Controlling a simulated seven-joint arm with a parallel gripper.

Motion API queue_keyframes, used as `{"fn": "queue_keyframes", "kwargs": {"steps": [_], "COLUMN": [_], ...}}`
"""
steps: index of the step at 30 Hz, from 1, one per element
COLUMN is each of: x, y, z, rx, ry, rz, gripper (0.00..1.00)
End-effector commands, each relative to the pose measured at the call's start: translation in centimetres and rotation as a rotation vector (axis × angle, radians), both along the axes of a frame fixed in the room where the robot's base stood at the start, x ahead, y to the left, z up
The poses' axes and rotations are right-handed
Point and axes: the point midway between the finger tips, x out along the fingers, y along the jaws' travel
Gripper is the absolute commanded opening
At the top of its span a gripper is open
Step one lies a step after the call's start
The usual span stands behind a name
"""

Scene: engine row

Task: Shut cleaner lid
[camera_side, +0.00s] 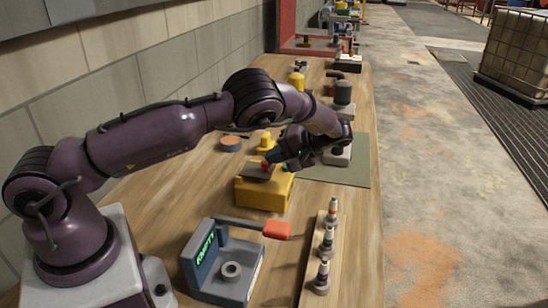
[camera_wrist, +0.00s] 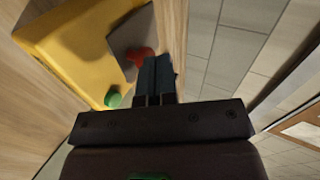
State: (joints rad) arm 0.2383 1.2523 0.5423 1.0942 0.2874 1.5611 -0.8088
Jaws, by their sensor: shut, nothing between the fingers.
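The cleaner is a yellow box (camera_side: 264,194) on the wooden bench, below my gripper in the side view. It fills the upper left of the wrist view (camera_wrist: 70,45). Its lid is a dark grey plate (camera_side: 255,173) with a red knob; the lid also shows in the wrist view (camera_wrist: 130,35), with the red knob (camera_wrist: 138,57) beside my fingers. I cannot tell whether the lid lies flush. A green button (camera_wrist: 113,98) is on the box. My gripper (camera_side: 271,156) is shut and empty, close to the knob; its fingertips (camera_wrist: 157,62) show in the wrist view. Contact is unclear.
A grey press-like fixture with an orange-red handle (camera_side: 277,230) stands in front of the cleaner. A wooden rack (camera_side: 331,226) with several plugs is at front right. A green mat (camera_side: 353,172) lies behind to the right. More parts stand farther back.

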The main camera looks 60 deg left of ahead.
Motion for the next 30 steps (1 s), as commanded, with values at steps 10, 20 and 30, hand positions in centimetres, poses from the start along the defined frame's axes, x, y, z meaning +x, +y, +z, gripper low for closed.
{"fn": "queue_keyframes", "kwargs": {"steps": [10, 20, 30], "x": [0.8, 3.6, 5.0], "y": [-0.7, -3.7, -4.5], "z": [1.3, 3.4, 3.7], "rx": [0.003, 0.003, -0.046], "ry": [-0.002, -0.002, 0.011], "rz": [0.0, 0.0, -0.056], "gripper": [0.0, 0.0, 0.0]}}
